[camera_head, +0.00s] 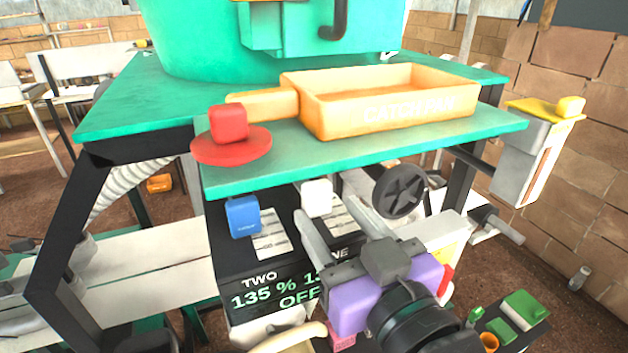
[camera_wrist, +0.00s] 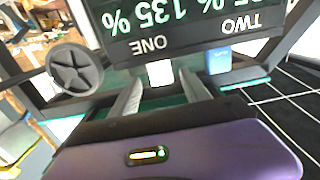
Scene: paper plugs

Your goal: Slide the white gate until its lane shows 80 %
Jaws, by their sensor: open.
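The white gate (camera_head: 317,198) is a small white block on the dark control box (camera_head: 222,250), below the green table edge. It also shows in the wrist view (camera_wrist: 160,73), beside the upside-down word ONE. A 135 % reading shows above that word there; in the head view my gripper partly covers this lane's reading. My gripper (camera_head: 328,207) is open, with its fingers pointing at the box. In the wrist view the white gate appears between the two fingertips (camera_wrist: 163,88), with no visible contact. The blue gate (camera_head: 242,216) sits to the left, over the label TWO and 135 %.
An orange tray (camera_head: 395,112) and a red block (camera_head: 228,123) on a red disc rest on the green table (camera_head: 290,160) above the gates. A dark handwheel (camera_head: 400,191) is close to the right of my gripper. OFF shows below the readings.

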